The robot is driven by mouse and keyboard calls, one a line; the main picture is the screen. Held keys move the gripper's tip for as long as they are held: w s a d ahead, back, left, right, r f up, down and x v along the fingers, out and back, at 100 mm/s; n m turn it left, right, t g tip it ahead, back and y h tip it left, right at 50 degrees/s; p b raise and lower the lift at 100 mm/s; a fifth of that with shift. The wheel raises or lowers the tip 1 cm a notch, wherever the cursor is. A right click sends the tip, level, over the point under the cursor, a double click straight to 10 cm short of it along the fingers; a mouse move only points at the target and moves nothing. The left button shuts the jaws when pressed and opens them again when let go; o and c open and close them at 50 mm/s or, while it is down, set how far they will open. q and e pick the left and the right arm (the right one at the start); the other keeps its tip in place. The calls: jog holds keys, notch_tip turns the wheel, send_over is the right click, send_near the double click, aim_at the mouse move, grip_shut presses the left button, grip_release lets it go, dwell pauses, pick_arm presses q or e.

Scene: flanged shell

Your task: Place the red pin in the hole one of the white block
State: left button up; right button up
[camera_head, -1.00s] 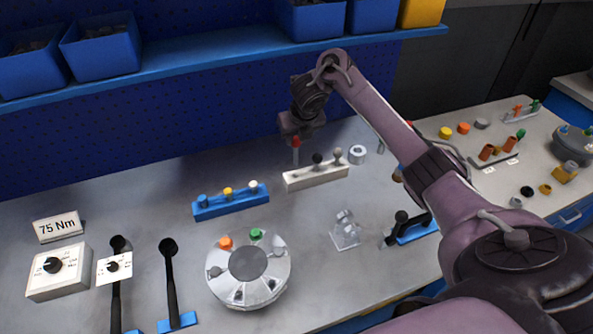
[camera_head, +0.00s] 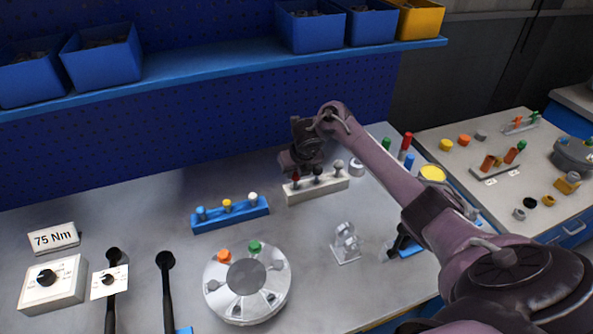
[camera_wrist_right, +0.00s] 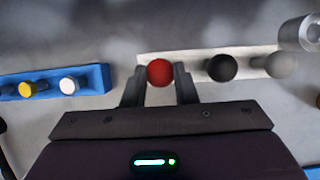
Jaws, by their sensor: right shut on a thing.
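The white block (camera_head: 322,192) stands on the bench behind the round flanged shell (camera_head: 281,291). It carries a black pin (camera_head: 318,169) in the middle and a grey pin (camera_head: 338,164) at its right end. The red pin (camera_head: 296,178) is upright at the block's left end, its lower part at the block's top. In the right wrist view the red pin's head (camera_wrist_right: 160,72) sits between both fingers of my right gripper (camera_wrist_right: 159,85), which is shut on it. The hole under the pin is hidden. My left gripper is not in view.
A blue block (camera_head: 232,209) with blue, yellow and white pins stands left of the white block. A clear bracket (camera_head: 346,243) stands in front, and a metal ring (camera_head: 357,168) lies just right of the white block. Blue bins (camera_head: 102,53) line the shelf above.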

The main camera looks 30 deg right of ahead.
jog(key=o, duration=1)
jog(key=shift+f, duration=0.1)
jog(key=shift+r+p, duration=0.3)
jog(key=shift+r, duration=0.05)
jog(key=p+v, duration=0.4)
jog(key=v, duration=0.7)
jog(key=shift+s+r, duration=0.25)
jog(key=shift+r, duration=0.05)
jog(key=shift+f, duration=0.1)
